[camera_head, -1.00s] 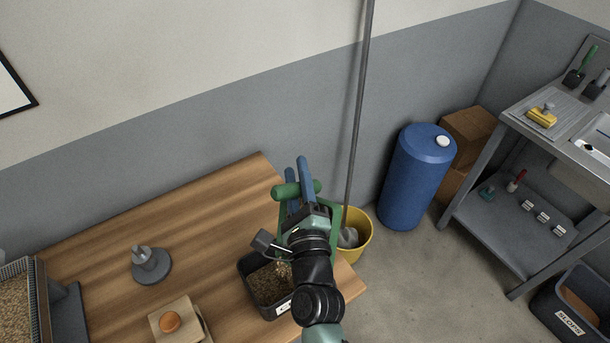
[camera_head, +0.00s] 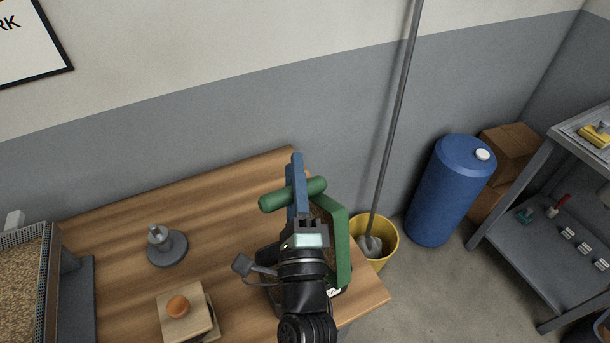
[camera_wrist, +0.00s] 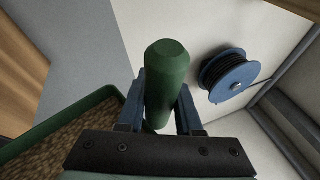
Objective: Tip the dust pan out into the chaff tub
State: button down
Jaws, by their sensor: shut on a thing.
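The green dust pan (camera_head: 341,245) is in my gripper (camera_head: 297,187). Its thick green handle (camera_wrist: 166,78) sits between the two blue fingers in the wrist view. Brown flaky chaff (camera_wrist: 62,142) lies in the pan, in the lower left of that view. In the head view the pan is above the table's right end, over or close to a dark tub (camera_head: 266,252). My arm and the pan hide most of this tub, so I cannot tell how the pan's lip lines up with it. A bit of its white label (camera_head: 334,292) shows.
A yellow bucket (camera_head: 387,256) with a mop stands on the floor just right of the table (camera_head: 120,235). A grey tamper-like tool (camera_head: 166,250), a wooden block with an orange ball (camera_head: 178,307) and a tray of beans (camera_head: 22,285) are left. A blue drum (camera_head: 450,190) stands right.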

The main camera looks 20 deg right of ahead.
jog(key=s+a+f+n+t+y+b, duration=0.1)
jog(key=a+f+n+t+y+b, duration=0.2)
jog(key=a+n+b, duration=0.7)
jog(key=y+b, duration=0.2)
jog(key=b, duration=0.3)
jog(key=shift+s+a+t, duration=0.25)
jog(key=shift+t, duration=0.05)
dwell(0.4)
jog(key=shift+a+r, duration=0.1)
jog(key=shift+r, duration=0.1)
dwell(1.4)
jog(key=shift+r+p, duration=1.15)
jog(key=shift+r, duration=0.25)
